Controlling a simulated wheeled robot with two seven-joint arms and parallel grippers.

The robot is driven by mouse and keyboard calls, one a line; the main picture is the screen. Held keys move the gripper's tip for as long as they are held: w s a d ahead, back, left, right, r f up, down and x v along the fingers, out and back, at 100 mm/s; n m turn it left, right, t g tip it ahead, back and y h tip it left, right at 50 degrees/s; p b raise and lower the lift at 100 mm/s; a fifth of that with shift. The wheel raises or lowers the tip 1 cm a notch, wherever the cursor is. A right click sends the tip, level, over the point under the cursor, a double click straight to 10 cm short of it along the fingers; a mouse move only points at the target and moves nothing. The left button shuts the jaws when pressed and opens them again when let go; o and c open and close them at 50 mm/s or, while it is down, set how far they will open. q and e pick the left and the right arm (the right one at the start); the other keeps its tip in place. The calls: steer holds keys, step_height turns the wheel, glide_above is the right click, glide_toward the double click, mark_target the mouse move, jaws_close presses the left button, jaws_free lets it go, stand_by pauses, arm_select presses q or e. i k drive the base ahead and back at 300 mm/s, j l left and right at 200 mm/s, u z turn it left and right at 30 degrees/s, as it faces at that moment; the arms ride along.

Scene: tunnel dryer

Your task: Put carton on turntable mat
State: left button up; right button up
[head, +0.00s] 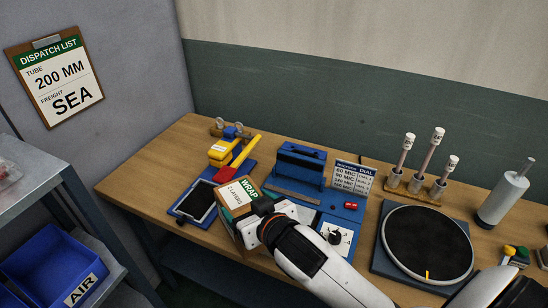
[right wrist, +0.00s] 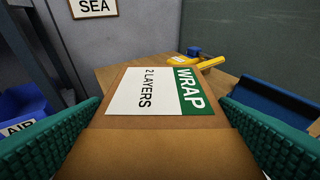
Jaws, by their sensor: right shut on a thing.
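The carton (head: 238,194) is a brown box with a white and green label reading "WRAP 2 LAYERS". It is near the middle of the bench in the head view, and I cannot tell whether it touches the bench. My right gripper (head: 264,211) is shut on it. In the right wrist view the carton (right wrist: 150,145) sits between the green finger pads, label facing up. The turntable mat (head: 425,238) is a dark disc with a light rim and a yellow mark, to the right of the carton. It is empty. My left gripper is not in view.
A blue machine (head: 302,165) with a dial panel stands behind and right of the carton. A tablet (head: 196,202) and a yellow-and-red tool (head: 235,152) lie left and behind. Upright rods (head: 405,154) stand behind the turntable, and a grey cylinder (head: 504,197) to its right.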

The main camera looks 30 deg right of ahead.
mark_target(428, 239)
steer(key=z, duration=1.3)
steer(key=j+z, duration=0.4)
steer(key=i+j+z, duration=0.1)
steer(key=j+z, duration=0.5)
steer(key=z, duration=0.15)
steer(key=j, duration=0.35)
steer(key=k, duration=0.05)
